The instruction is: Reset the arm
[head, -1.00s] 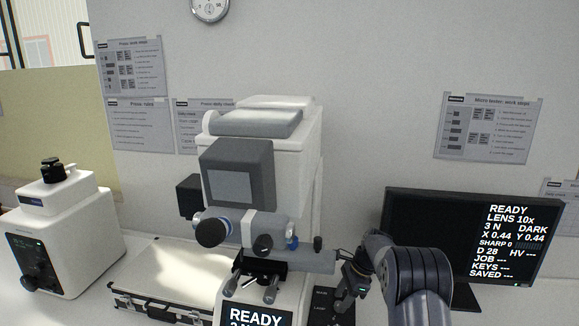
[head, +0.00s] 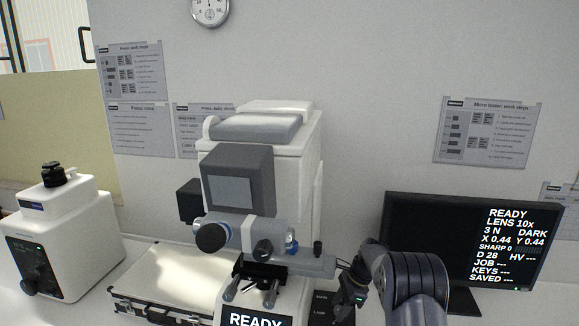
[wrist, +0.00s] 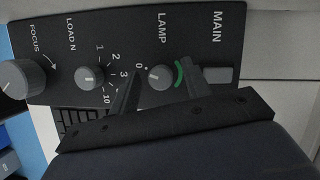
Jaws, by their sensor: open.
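My gripper (wrist: 160,70) shows in the wrist view with its two dark fingers apart and nothing held. The fingertips lie on either side of the grey LAMP knob (wrist: 160,78) on the black control panel (wrist: 122,30). I cannot tell whether they touch the knob or hover over it. In the head view my gripper (head: 346,304) is low beside the right side of the white micro hardness tester (head: 312,180). My dark arm bends down to it from the right.
The LOAD knob (wrist: 89,77) and FOCUS knob (wrist: 24,82) sit left of the fingers; the MAIN switch (wrist: 218,74) is to their right. A monitor (head: 428,212) reading READY and DARK stands at right. An open case (head: 128,302) and another tester (head: 78,245) stand at left.

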